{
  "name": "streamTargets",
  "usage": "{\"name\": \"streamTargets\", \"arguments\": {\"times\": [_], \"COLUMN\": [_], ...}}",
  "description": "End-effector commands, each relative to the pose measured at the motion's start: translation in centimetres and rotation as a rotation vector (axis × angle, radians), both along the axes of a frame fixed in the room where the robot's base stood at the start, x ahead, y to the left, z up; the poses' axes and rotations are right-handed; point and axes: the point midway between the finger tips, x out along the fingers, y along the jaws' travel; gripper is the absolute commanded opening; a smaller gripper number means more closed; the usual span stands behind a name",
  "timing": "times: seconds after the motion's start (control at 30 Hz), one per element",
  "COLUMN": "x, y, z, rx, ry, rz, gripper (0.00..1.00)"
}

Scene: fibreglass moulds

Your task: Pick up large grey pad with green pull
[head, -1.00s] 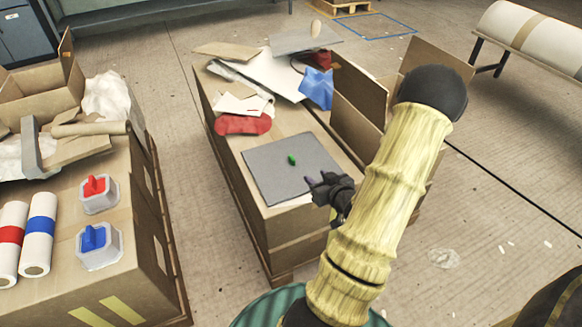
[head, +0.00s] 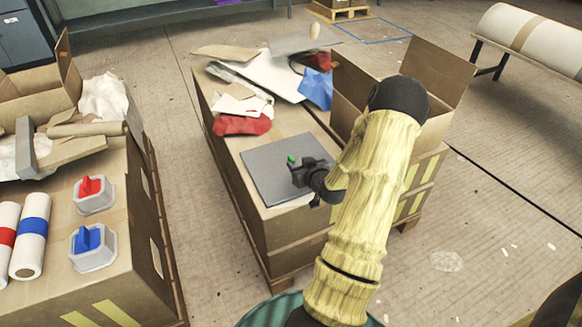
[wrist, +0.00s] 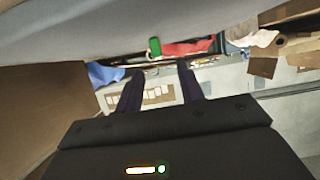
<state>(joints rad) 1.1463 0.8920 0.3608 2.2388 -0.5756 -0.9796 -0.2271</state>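The large grey pad (head: 264,180) lies flat on the near end of the middle box-like stack. Its small green pull (head: 291,159) stands up from it. My gripper (head: 299,174) is low over the pad, close beside the pull, and covers the pad's right part. In the wrist view the pad's grey surface (wrist: 110,28) fills the top, and the green pull (wrist: 154,47) shows just past the fingertips, roughly between them. The two dark fingers of my gripper (wrist: 159,72) are apart with nothing between them. I cannot see any contact with the pull.
A red pad (head: 241,125), a blue piece (head: 317,88) and white and grey sheets lie behind the pad. An open cardboard box (head: 436,82) stands at the right. On the left stack are a red-handled block (head: 93,196), a blue-handled block (head: 93,250) and rolls.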

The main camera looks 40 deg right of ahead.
Motion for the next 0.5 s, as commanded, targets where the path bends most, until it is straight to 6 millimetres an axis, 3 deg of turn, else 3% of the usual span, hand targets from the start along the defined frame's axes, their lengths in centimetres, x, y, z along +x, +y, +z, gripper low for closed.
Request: {"name": "streamTargets", "arguments": {"times": [0.27, 0.5], "x": [0.2, 2.8], "y": [-0.1, -0.9], "z": [-0.2, -1.9], "rx": [0.0, 0.001], "ry": [0.0, -0.001], "rz": [0.0, 0.0], "gripper": [0.38, 0.38]}}
